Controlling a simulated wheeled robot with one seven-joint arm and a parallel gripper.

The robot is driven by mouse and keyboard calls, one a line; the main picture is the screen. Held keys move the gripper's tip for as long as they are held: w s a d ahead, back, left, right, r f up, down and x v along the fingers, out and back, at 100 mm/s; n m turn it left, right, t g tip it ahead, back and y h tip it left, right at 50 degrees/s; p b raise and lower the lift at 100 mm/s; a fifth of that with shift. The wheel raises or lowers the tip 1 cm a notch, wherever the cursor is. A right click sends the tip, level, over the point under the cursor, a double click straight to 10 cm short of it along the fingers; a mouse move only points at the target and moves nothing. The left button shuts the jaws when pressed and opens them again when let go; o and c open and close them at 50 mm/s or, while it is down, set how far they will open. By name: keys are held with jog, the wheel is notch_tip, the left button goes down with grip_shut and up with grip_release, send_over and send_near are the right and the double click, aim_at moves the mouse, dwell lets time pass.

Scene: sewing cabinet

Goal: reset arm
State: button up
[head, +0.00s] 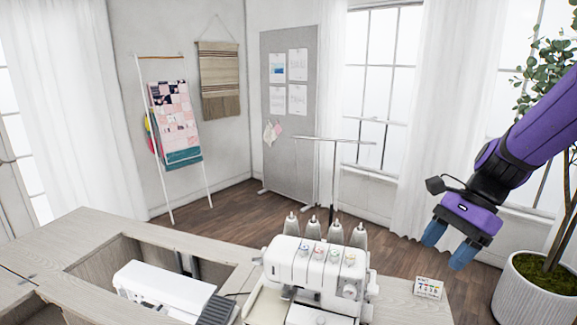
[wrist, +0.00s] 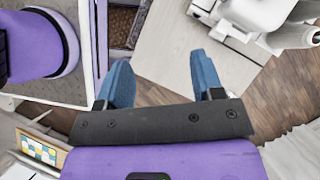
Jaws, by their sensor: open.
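My purple arm comes in from the right edge of the head view. My gripper (head: 448,250) has two blue fingers pointing down, spread apart with nothing between them. It hangs in the air to the right of the white serger (head: 312,272) on the cabinet top. In the wrist view my gripper (wrist: 160,82) shows both blue fingers apart, with the pale cabinet surface (wrist: 162,50) below.
A white sewing machine (head: 165,290) sits in the recess of the wooden cabinet (head: 85,232). A potted plant (head: 535,295) is at the far right.

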jog(key=s+d+r+n+t+h, duration=0.1)
jog(key=s+r+n+t+h, duration=0.5)
jog(key=s+r+n, duration=0.6)
jog(key=s+n, duration=0.2)
jog(key=shift+s+d+r+n+t, duration=0.15)
jog(key=shift+d+r+n+t, duration=0.15)
jog(key=shift+d+n+t, duration=0.1)
jog(key=shift+c, duration=0.2)
dwell(1.2)
